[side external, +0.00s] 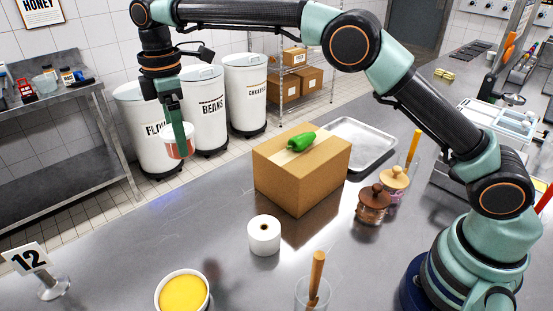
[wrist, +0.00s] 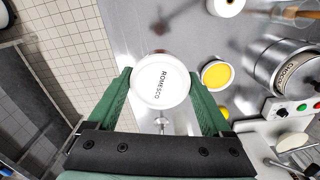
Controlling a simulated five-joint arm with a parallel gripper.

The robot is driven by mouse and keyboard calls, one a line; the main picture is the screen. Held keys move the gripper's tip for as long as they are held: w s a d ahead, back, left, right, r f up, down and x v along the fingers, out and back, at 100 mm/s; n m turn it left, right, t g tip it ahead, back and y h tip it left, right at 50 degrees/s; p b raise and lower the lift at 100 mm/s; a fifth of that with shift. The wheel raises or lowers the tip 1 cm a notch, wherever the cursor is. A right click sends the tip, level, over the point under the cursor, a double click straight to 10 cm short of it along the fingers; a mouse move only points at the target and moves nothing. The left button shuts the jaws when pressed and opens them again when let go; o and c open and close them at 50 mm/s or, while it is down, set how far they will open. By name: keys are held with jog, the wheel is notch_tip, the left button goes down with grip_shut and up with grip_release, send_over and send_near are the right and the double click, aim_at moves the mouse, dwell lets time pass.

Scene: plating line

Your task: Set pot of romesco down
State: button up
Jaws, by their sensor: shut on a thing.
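In the side external view the pot (side external: 178,146) is a small tub with a reddish band, held up in the air near the far left edge of the steel table (side external: 190,215). My gripper (wrist: 161,88) is shut on the pot, with one green finger on each side. In the side external view my gripper (side external: 180,135) points down and hides part of the pot.
A cardboard box (side external: 301,175) with a green pepper (side external: 301,141) on top stands mid-table. A white roll (side external: 264,235), a bowl of yellow sauce (side external: 182,292) and a number 12 sign (side external: 27,259) stand nearer. The table between sign and roll is clear. White bins (side external: 203,108) stand beyond.

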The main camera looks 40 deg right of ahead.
jog(key=s+d+m, duration=0.6)
jog(key=d+m, duration=0.1)
jog(key=d, duration=0.4)
jog(key=s+d+r+m, duration=0.1)
jog(key=s+d+m, duration=0.6)
jog(key=d, duration=0.4)
jog(key=shift+d+r+m, duration=0.15)
jog(key=shift+d+m, duration=0.15)
jog(key=shift+m, duration=0.2)
jog(key=shift+s+d, duration=0.15)
jog(key=shift+s, duration=0.2)
jog(key=s+a+f+n, duration=0.1)
jog(key=s+a+f, duration=0.1)
jog(key=s, duration=0.6)
jog(key=f, duration=1.9)
jog(key=shift+a, duration=0.2)
jog(key=shift+s+f, duration=0.1)
jog(key=shift+f, duration=0.05)
jog(key=o, duration=1.2)
